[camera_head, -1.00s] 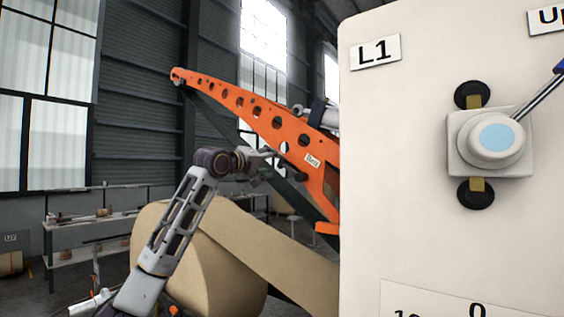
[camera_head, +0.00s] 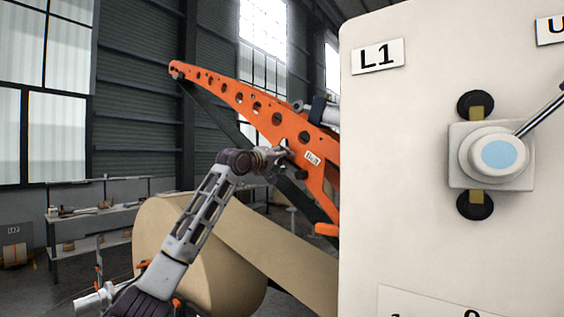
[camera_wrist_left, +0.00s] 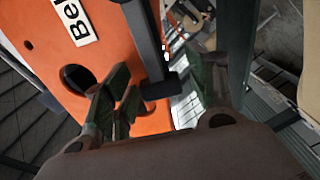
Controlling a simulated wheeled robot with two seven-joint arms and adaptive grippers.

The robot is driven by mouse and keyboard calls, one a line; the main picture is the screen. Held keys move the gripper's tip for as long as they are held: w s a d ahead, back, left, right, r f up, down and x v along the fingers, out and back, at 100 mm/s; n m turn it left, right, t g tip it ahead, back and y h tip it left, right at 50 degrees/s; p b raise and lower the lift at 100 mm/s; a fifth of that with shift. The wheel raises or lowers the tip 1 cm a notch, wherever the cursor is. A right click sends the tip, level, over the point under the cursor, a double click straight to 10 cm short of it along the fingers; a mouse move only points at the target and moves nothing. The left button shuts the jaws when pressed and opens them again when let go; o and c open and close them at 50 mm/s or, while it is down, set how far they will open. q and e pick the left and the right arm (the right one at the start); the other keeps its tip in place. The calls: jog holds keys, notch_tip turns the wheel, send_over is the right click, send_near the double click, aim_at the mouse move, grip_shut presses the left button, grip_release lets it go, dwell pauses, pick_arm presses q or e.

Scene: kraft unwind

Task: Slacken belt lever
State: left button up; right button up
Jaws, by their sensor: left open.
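A long orange arm with round holes (camera_head: 235,98) slopes down to the right in the head view. It bears a white label (camera_head: 312,157), partly readable as "Bel" in the wrist view (camera_wrist_left: 75,18). My left gripper (camera_head: 281,153) is at the orange arm, beside the label. In the wrist view its fingers (camera_wrist_left: 163,72) are open, in front of the orange face. A dark bar with a block at its end (camera_wrist_left: 147,40), which may be the belt lever, reaches down between the fingers. I cannot tell whether they touch it. My right gripper is not in view.
A pale panel (camera_head: 415,240) labelled L1 (camera_head: 377,56) fills the right, with a round knob and metal handle (camera_head: 497,158). A large brown paper roll (camera_head: 185,255) stands below my left arm, its web running right. Shelving (camera_head: 100,217) stands at the left.

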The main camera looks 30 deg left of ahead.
pick_arm(q)
grip_shut()
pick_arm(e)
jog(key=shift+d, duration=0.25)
pick_arm(q)
jog(key=shift+f, duration=0.1)
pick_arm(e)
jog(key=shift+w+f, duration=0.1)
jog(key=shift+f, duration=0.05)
